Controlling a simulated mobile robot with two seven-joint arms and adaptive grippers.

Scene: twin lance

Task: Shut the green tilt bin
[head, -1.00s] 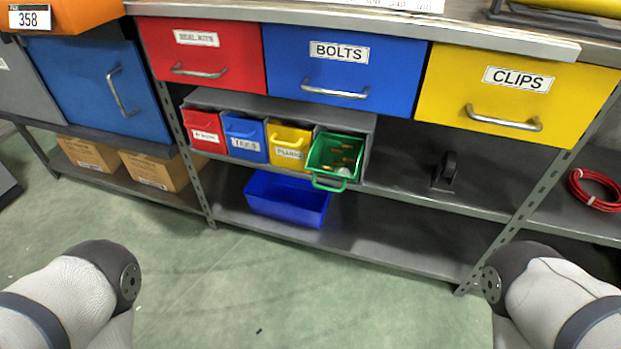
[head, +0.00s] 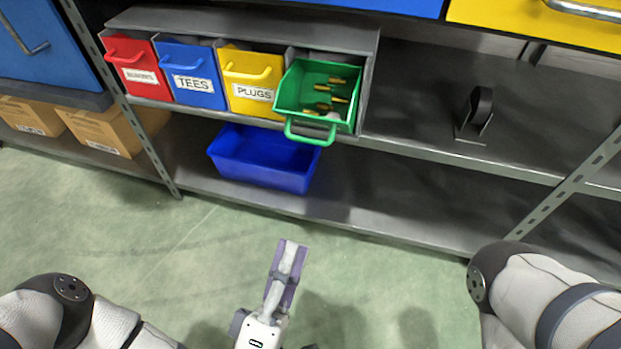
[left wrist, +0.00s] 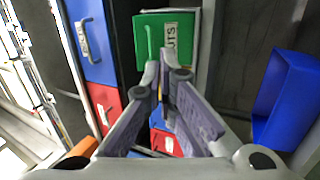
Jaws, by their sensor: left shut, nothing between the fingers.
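The green tilt bin (head: 322,92) is the rightmost of a row of small tilt bins on the shelf. It is tilted out, with its open top showing several brass-coloured pieces inside and its green handle (head: 310,133) at the front. My left gripper (head: 291,246) is shut and empty, below and in front of the bin, apart from it. In the left wrist view, the shut fingertips (left wrist: 163,72) appear in front of the green bin's labelled face (left wrist: 180,36), whose label is partly readable as "UTS". My right gripper is out of view.
Red (head: 133,68), blue (head: 192,75) and yellow (head: 250,82) tilt bins stand upright to the left. A blue open tub (head: 262,160) sits on the lower shelf. A black object (head: 476,115) stands on the shelf to the right. The floor in front is clear.

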